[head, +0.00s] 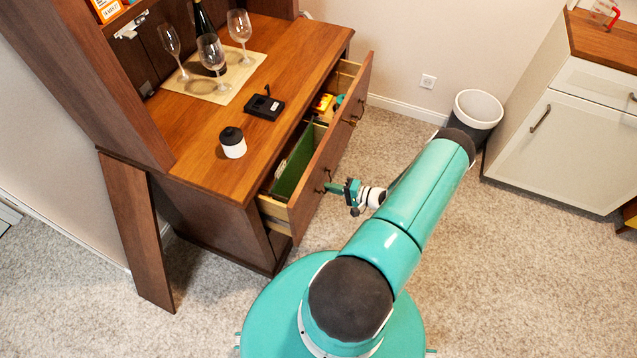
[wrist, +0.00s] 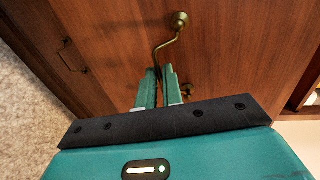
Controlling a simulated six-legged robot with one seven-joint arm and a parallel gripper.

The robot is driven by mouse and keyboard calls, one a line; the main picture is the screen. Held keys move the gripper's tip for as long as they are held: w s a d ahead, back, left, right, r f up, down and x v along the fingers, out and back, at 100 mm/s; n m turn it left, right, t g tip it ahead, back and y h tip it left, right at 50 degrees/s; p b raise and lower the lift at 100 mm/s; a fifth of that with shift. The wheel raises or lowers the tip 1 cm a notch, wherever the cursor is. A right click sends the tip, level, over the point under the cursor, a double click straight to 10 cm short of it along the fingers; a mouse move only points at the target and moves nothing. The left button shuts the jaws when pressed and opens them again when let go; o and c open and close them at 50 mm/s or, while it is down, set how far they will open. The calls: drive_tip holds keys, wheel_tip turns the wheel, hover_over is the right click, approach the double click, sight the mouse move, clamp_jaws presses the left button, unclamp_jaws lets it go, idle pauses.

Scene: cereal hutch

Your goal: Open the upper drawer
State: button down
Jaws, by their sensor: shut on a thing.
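The upper drawer (head: 325,150) of the wooden hutch stands pulled out, with its inside showing. Inside it are a green item (head: 300,165) and some small yellow and orange things (head: 322,103). My gripper (head: 331,188) is at the left part of the drawer front. In the wrist view my gripper (wrist: 158,78) is shut on a curved brass handle (wrist: 165,44) of the drawer front (wrist: 225,50). Another brass handle (head: 351,120) is on the right part of the front. The fingers hide part of the gripped handle.
On the hutch top stand a black and white jar (head: 233,143), a black device (head: 264,106), and a mat (head: 232,88) with a bottle and wine glasses. A bin (head: 474,115) and a white cabinet (head: 565,135) are at right. Carpet lies clear between.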

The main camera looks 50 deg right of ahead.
drive_tip(key=f+v, duration=0.2)
drive_tip(key=v, duration=0.8)
drive_tip(key=f+v, duration=0.2)
drive_tip(key=v, duration=0.8)
drive_tip(key=shift+s, duration=0.4)
drive_tip(key=c, duration=1.6)
unclamp_jaws()
drive_tip(key=shift+o, duration=0.2)
drive_tip(key=shift+s+d+r, duration=0.1)
drive_tip(key=v, duration=1.3)
drive_tip(key=shift+s, duration=0.3)
